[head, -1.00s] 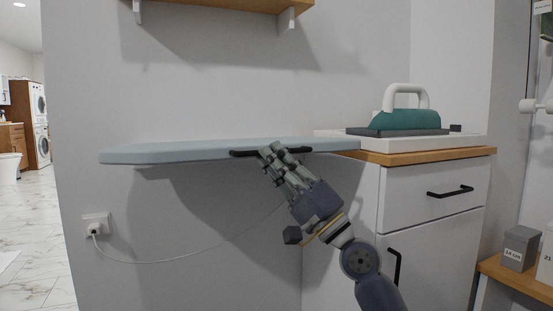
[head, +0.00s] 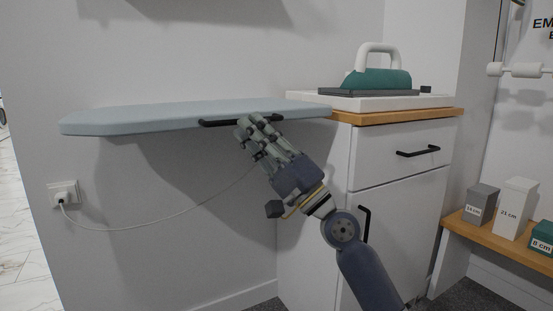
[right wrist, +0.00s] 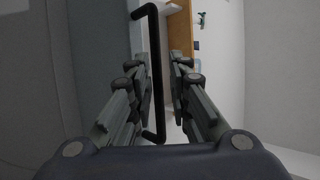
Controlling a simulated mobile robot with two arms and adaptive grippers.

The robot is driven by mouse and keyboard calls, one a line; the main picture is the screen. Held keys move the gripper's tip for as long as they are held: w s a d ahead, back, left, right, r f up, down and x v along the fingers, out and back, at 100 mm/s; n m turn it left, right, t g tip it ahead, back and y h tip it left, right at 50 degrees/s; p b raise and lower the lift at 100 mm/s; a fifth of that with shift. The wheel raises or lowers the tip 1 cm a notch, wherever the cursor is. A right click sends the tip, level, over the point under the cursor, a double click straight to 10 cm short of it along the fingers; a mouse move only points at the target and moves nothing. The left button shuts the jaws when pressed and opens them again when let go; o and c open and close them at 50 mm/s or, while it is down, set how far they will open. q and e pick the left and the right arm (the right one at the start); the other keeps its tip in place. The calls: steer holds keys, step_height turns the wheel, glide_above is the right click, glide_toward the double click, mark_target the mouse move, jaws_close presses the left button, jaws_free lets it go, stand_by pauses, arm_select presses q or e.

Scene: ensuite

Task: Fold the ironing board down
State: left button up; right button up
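The ironing board (head: 150,116) is a light blue-grey panel, lying level and sticking out from the wall beside the cabinet. A black bar handle (head: 215,123) is on its front edge; it also shows upright in the right wrist view (right wrist: 156,75). My right gripper (head: 248,124) is at the handle, reaching up from below right. In the right wrist view, its two fingers (right wrist: 163,85) stand apart on either side of the handle. A gap shows between the bar and the right-hand finger. My left gripper is out of view.
A green iron (head: 377,80) rests on a white cabinet (head: 400,160) with a wooden top, right of the board. A cord runs from a wall socket (head: 62,192). Labelled boxes stand on a low shelf (head: 500,240) at right. Below the board is open.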

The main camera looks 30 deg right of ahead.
steer(key=v, duration=0.8)
steer(key=shift+s+f, duration=0.2)
steer(key=shift+f, duration=0.1)
